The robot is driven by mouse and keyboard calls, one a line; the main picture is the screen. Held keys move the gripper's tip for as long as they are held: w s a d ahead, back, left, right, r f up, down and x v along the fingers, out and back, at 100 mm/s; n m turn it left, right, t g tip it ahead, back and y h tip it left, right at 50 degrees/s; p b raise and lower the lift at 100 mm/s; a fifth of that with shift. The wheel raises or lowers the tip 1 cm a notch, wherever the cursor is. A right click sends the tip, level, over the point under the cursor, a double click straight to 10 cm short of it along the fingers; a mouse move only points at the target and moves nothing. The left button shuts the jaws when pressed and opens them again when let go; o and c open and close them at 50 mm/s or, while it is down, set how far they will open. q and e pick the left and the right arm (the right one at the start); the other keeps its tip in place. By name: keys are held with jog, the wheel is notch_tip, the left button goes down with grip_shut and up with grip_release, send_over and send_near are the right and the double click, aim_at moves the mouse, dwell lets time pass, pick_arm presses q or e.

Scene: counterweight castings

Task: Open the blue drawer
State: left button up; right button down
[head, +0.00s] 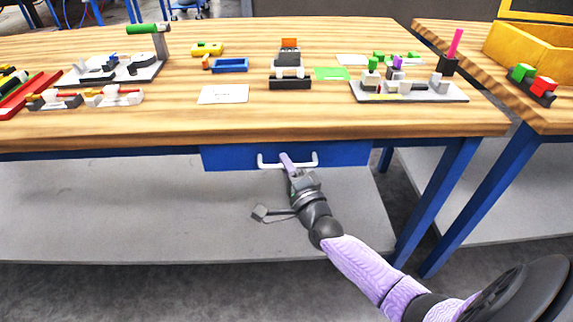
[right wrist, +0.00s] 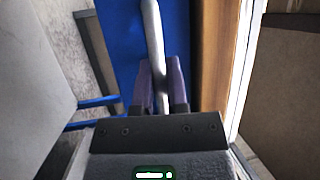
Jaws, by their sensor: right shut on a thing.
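The blue drawer (head: 228,157) sits under the front edge of the wooden table. Its front looks flush with or close to the table edge; I cannot tell if it stands out a little. A white bar handle (head: 305,161) runs across the drawer front. My right gripper (head: 287,160) is at the middle of the handle, shut on it. In the right wrist view the purple fingers (right wrist: 161,85) are on both sides of the white handle (right wrist: 153,35), with the blue drawer front (right wrist: 122,45) behind. My left gripper is not in view.
The wooden tabletop (head: 240,120) carries small fixtures, a white card (head: 224,94) and a blue tray (head: 230,65). A grey lower shelf (head: 120,215) lies below. A blue table leg (head: 433,195) stands right of my right arm. Space in front of the drawer looks clear apart from my arm.

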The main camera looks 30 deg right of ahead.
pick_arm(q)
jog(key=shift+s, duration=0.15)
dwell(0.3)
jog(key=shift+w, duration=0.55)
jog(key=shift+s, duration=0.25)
